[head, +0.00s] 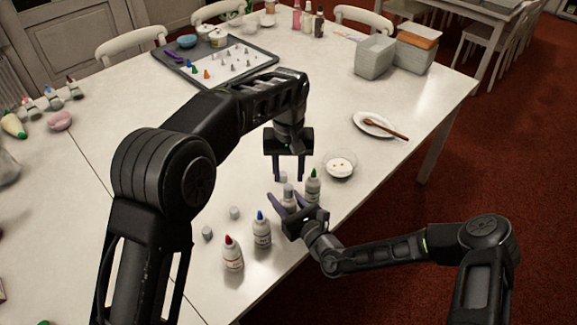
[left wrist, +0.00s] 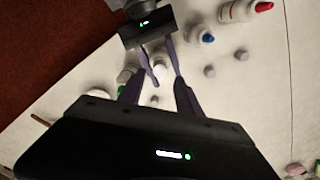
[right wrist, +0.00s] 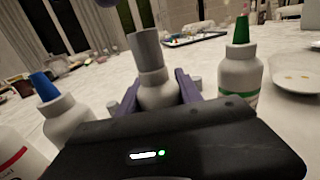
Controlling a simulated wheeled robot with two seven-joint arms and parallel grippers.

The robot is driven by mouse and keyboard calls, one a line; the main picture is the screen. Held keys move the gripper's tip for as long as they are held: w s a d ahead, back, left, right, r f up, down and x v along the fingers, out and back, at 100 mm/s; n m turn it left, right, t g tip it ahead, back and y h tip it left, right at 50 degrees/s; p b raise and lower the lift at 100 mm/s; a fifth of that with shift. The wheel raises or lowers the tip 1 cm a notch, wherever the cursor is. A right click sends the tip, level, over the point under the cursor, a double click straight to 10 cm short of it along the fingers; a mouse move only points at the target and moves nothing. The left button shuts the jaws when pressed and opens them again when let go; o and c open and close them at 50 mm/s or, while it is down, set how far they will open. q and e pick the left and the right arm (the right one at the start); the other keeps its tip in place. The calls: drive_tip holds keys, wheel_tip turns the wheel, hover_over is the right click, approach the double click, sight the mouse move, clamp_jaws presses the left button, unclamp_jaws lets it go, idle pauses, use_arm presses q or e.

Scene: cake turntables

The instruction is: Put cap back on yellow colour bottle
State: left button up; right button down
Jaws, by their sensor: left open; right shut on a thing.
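A white bottle (head: 287,203) stands upright between the purple fingers of my right gripper (head: 286,199), which is shut on it. A grey cap (right wrist: 147,48) sits on top of this bottle in the right wrist view, over its nozzle. No yellow tip shows; the cap hides the nozzle. My left gripper (head: 288,178) points down just above the capped bottle, fingers apart and holding nothing. In the left wrist view its fingers (left wrist: 157,92) frame the area by the bottle.
A green-tipped bottle (head: 313,187) stands close on the right. Blue-tipped (head: 262,232) and red-tipped (head: 232,256) bottles stand to the left. Loose grey caps (head: 234,212) (head: 207,233) lie on the white table.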

sight(288, 187)
use_arm(q)
wheel_tip(288, 187, down, 6)
drive_tip(key=shift+r, duration=0.1)
idle(0.4)
clamp_jaws()
idle(0.5)
drive_tip(key=shift+o, duration=0.6)
unclamp_jaws()
